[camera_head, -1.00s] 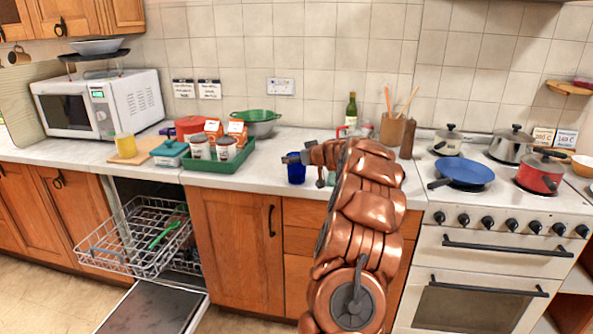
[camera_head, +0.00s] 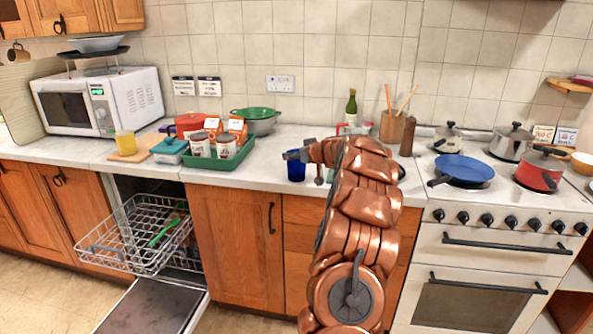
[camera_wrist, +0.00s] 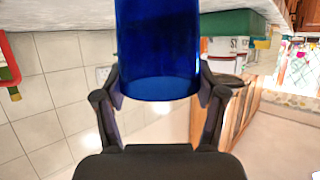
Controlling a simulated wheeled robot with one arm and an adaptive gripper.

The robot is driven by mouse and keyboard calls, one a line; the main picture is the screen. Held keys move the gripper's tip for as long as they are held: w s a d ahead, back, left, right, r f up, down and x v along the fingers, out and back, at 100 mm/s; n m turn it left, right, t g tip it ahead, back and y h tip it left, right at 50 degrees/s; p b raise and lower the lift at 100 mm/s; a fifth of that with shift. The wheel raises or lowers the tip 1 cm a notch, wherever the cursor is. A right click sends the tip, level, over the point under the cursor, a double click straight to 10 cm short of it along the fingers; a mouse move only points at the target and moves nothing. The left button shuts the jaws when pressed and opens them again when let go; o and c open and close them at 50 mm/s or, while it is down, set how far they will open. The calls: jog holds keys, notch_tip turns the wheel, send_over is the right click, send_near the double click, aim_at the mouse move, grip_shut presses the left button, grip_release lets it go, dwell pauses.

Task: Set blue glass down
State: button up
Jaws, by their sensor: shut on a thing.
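The blue glass (camera_head: 296,171) is dark blue and see-through. In the head view it is upright at the front edge of the white counter (camera_head: 262,172), just right of the green tray. I cannot tell whether its base touches the counter. My gripper (camera_head: 297,155) is at the glass's upper part. In the wrist view the blue glass (camera_wrist: 158,50) fills the top middle, between the two dark fingers of my gripper (camera_wrist: 158,95), which are shut on it. My copper arm hides part of the counter and the drawers behind it.
The green tray (camera_head: 205,172) with jars stands left of the glass. A green-rimmed bowl (camera_head: 258,121) and a bottle (camera_head: 351,108) stand behind. The stove with a blue pan (camera_head: 463,169) is at right. An open dishwasher rack (camera_head: 135,240) juts out lower left.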

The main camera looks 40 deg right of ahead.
jog(key=c, duration=0.7)
jog(key=shift+o, duration=0.2)
